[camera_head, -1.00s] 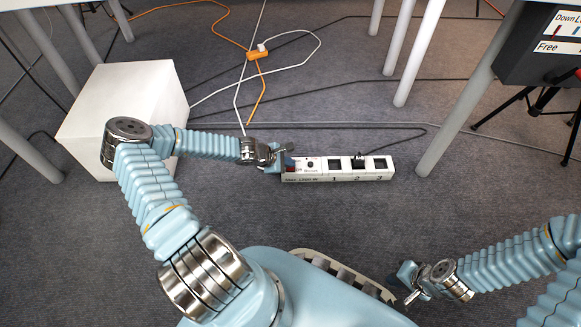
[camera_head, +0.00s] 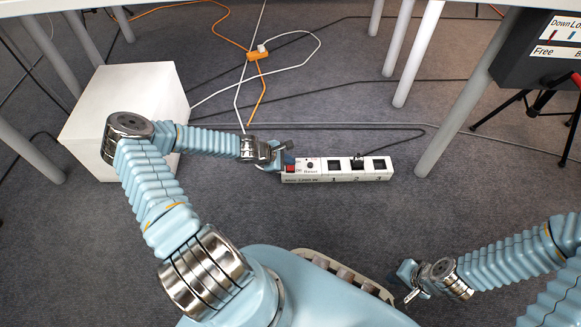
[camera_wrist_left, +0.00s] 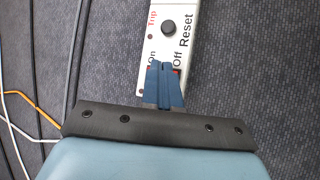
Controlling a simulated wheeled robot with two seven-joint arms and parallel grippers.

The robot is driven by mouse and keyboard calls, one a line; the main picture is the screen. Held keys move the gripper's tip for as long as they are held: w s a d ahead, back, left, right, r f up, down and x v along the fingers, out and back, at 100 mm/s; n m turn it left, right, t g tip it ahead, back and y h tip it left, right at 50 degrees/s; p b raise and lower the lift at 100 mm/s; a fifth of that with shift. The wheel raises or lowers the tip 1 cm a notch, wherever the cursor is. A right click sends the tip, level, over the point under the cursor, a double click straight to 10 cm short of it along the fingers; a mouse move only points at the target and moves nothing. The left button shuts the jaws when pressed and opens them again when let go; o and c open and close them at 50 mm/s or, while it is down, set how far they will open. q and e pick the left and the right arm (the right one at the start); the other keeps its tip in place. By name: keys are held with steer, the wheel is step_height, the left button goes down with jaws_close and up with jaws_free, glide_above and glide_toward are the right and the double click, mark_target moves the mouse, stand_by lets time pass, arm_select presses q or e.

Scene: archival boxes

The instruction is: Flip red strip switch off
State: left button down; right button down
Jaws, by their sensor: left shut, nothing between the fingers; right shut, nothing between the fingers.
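The white power strip (camera_head: 335,176) lies on the carpet, with a red switch (camera_head: 290,169) at its left end beside a round Reset button and numbered sockets. My left gripper (camera_head: 287,160) is shut and empty, with its fingertips at the switch end of the strip. In the left wrist view the closed blue fingers (camera_wrist_left: 161,70) cover most of the switch, between the "On" and "Off" labels on the strip (camera_wrist_left: 181,12). Whether they touch it, and which way it is tipped, I cannot tell. My right gripper (camera_head: 407,284) is shut and empty, far from the strip.
A white box (camera_head: 118,100) stands left, close to my left arm. An orange connector (camera_head: 258,55) and cables lie behind. A table leg (camera_head: 455,115) stands right of the strip. Carpet in front is clear.

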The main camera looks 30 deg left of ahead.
mark_target(288, 167)
arm_select(q)
steer(key=shift+w+a+r+p, duration=0.1)
steer(key=shift+w+r+p, duration=0.05)
steer(key=shift+r+p, duration=1.05)
steer(key=shift+w+a+r+p, duration=0.1)
steer(key=shift+r+p, duration=0.9)
steer(key=shift+r, duration=0.35)
